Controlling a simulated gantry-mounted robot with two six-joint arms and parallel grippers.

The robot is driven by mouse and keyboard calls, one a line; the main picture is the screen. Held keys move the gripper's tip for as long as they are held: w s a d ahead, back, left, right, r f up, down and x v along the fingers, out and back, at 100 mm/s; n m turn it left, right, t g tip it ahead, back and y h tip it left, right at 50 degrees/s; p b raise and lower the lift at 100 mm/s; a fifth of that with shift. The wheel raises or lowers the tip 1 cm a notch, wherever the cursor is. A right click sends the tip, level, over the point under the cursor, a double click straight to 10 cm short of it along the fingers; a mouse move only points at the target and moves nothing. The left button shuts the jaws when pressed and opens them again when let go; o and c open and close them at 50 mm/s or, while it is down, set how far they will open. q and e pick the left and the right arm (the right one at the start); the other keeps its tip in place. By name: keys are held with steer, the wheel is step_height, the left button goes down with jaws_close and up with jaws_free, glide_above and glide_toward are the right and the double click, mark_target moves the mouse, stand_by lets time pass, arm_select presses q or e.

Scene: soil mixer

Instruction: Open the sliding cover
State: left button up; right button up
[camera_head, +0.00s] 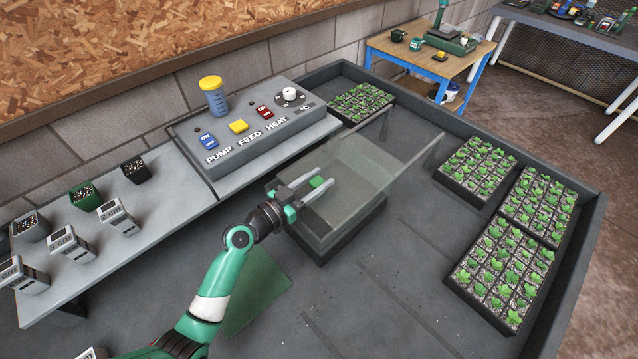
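The sliding cover (362,166) is a clear panel on top of a low grey box (352,226) in the middle of the bench. Thin clear rails run from the box towards the back right. My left gripper (321,178) is at the box's left end, with its two grey fingers apart. A small green piece (317,182) shows between the fingers; it looks like a handle on the cover, but I cannot tell whether the fingers touch it. My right gripper is not in view.
Seedling trays sit at the back (360,103) and right (478,168). Small pots and meters (118,218) stand on the left shelf.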

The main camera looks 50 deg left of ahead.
arm_select(q)
steer(key=o, duration=0.4)
steer(key=shift+o, duration=0.2)
steer(key=s, duration=1.1)
steer(key=shift+s, duration=0.3)
